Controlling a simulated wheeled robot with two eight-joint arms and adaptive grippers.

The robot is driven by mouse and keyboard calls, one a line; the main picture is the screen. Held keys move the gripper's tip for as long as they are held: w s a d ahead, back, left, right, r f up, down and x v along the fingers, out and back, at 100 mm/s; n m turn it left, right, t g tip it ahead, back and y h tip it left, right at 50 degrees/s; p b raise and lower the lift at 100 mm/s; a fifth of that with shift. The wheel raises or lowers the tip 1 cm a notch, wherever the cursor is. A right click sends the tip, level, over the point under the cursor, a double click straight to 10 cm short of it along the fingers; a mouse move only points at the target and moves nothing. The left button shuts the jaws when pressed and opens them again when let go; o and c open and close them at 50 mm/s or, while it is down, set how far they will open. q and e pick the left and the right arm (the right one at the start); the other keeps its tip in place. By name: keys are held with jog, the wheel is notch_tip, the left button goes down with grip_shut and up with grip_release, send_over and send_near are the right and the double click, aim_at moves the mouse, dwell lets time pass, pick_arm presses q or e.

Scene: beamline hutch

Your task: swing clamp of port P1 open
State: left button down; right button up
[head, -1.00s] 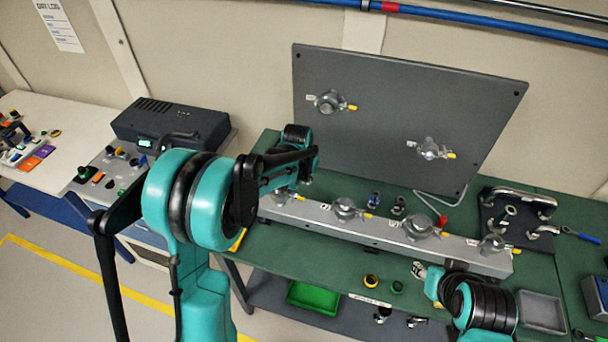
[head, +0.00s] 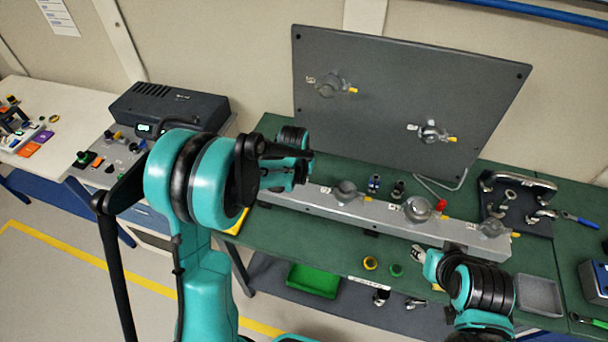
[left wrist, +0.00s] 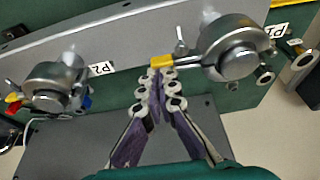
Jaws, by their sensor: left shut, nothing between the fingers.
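The clamp of port P1 (left wrist: 236,52) is a round grey metal clamp on the rail, beside its P1 label (left wrist: 276,31) in the left wrist view. Its lever has a yellow tip (left wrist: 162,61) pointing left. My left gripper (left wrist: 167,78) is shut and empty, its fingertips right at the yellow tip; I cannot tell whether they touch. In the head view my left arm hides port P1 and most of that gripper (head: 298,165). My right gripper (head: 424,258) is by the bench's front edge, its jaws too small to judge.
The grey rail (head: 378,217) carries more clamps, including P2 (head: 345,191). A dark panel (head: 400,95) with two clamps stands behind it. Small fittings (head: 398,189) lie between rail and panel. A hose rack (head: 515,205) and grey tray (head: 538,296) are at the right.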

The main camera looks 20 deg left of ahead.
pick_arm(q)
jog(key=shift+s, duration=0.1)
jog(key=shift+s+a+f+m+h+b, duration=0.15)
jog(key=shift+s+m+h+b, duration=0.35)
jog(key=shift+s+m, duration=0.6)
jog(key=s+a+m+g+h+b, duration=0.1)
jog(key=s+a+m+b, duration=0.2)
jog(key=s+a+m, duration=0.3)
jog(key=s+m, duration=0.2)
jog(key=shift+s+a+g+h, duration=0.3)
jog(key=shift+a+h, duration=0.05)
jog(key=shift+h, duration=0.05)
